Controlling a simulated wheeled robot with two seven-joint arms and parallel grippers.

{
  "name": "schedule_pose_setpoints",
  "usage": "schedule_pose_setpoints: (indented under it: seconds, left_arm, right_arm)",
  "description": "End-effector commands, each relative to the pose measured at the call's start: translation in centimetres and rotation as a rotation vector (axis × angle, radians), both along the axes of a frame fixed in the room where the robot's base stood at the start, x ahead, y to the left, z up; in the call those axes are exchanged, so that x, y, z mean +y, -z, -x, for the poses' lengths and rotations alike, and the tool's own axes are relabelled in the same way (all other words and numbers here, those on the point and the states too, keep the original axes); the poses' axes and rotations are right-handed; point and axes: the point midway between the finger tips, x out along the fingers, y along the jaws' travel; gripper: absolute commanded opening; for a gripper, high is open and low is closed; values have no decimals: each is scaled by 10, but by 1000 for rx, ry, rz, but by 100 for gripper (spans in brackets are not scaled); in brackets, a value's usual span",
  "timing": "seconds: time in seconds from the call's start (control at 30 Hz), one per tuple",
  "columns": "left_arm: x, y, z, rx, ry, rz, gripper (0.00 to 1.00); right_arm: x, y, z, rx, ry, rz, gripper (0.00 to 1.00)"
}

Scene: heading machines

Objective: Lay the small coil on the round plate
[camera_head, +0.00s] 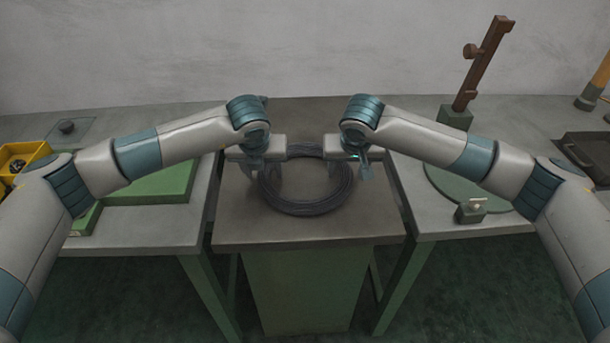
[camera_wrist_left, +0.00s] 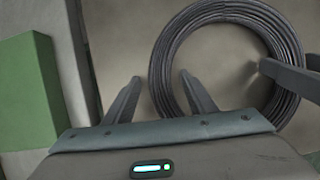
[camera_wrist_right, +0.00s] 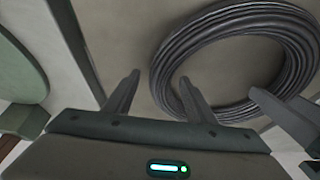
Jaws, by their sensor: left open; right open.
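The small coil (camera_head: 305,208), a dark ring of wound wire, lies flat on the middle table. It also shows in the left wrist view (camera_wrist_left: 282,45) and right wrist view (camera_wrist_right: 300,50). My left gripper (camera_head: 262,172) is open at the coil's left side. My right gripper (camera_head: 355,168) is open at its right side. In each wrist view the coil's rim appears between the spread fingertips; I cannot tell whether they touch it. The round plate (camera_head: 440,182), flat and green, lies on the right table, partly hidden by my right arm.
A small block with a knob (camera_head: 472,211) stands at the plate's front edge. A brown post on a green base (camera_head: 456,117) stands behind. A dark tray (camera_head: 590,152) is far right. The left table holds a green slab (camera_head: 160,187) and yellow bin (camera_head: 22,153). Gaps separate the tables.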

Motion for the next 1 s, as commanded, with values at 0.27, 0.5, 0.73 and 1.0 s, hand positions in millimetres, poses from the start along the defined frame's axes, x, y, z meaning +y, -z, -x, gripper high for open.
schedule_pose_setpoints:
  seconds: [0.27, 0.5, 0.73, 1.0]
  left_arm:
    - [0, 2, -1, 0, 0, -1, 51]
    - [0, 1, -1, 0, 0, -1, 5]
    - [1, 1, -1, 0, -2, -1, 0]
    - [1, 1, -1, 0, -4, -2, 0]
  right_arm:
    - [0, 2, -1, 0, 0, 0, 51]
    - [0, 2, -1, 1, 1, 1, 5]
    - [-1, 1, -1, 1, 2, 0, 0]
    - [-1, 1, -1, 1, 4, 1, 0]
